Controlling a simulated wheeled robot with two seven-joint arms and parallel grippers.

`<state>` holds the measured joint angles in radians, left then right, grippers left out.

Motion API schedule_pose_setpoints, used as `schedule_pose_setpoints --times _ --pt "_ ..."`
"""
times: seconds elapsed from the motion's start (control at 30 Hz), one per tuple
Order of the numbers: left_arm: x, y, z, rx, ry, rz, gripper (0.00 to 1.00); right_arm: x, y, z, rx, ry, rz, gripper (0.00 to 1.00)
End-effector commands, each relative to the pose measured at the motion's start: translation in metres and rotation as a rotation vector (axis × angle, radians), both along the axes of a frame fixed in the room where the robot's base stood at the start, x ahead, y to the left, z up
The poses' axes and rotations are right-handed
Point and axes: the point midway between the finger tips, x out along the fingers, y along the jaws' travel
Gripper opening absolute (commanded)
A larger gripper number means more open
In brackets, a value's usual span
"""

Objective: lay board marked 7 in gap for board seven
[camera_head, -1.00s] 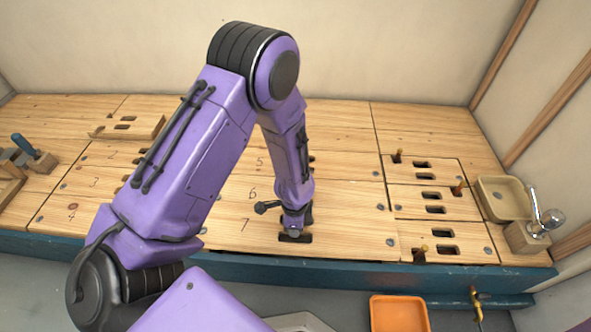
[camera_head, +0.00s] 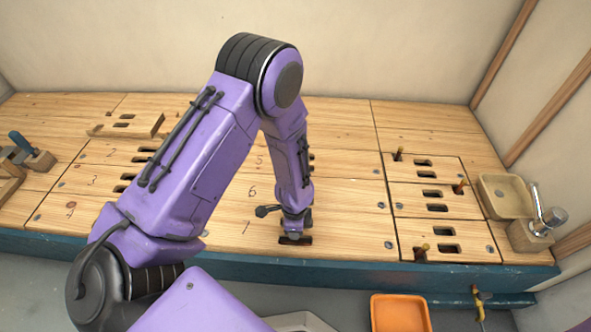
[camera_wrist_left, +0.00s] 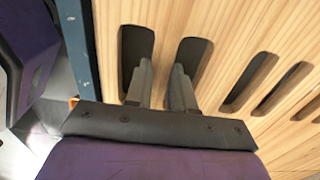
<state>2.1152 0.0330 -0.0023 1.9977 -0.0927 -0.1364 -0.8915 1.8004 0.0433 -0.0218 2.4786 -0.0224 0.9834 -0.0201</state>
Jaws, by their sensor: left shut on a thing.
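The board marked 7 (camera_head: 345,239) is a pale wooden plank in the front row of the bench top, along the blue front edge. It looks about level with the boards around it, so its gap is covered. My left gripper (camera_head: 295,239) points down at its pair of slots. In the left wrist view the two fingers (camera_wrist_left: 161,86) reach into neighbouring slots and are shut on the wooden bridge of board 7 (camera_wrist_left: 163,45) between them. The fingertips are hidden in the slots. My right gripper is not in view.
The board marked 6 (camera_head: 340,195) lies just behind. An orange tray (camera_head: 399,313) is below.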

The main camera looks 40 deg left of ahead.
Motion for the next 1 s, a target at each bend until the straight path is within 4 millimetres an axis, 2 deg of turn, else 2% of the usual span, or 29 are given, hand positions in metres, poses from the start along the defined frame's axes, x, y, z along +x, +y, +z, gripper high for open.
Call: schedule_pose_setpoints --times 1.0 --pt "0.0006 0.0001 -0.0031 0.0 -0.001 0.002 0.0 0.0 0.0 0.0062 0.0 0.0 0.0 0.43"
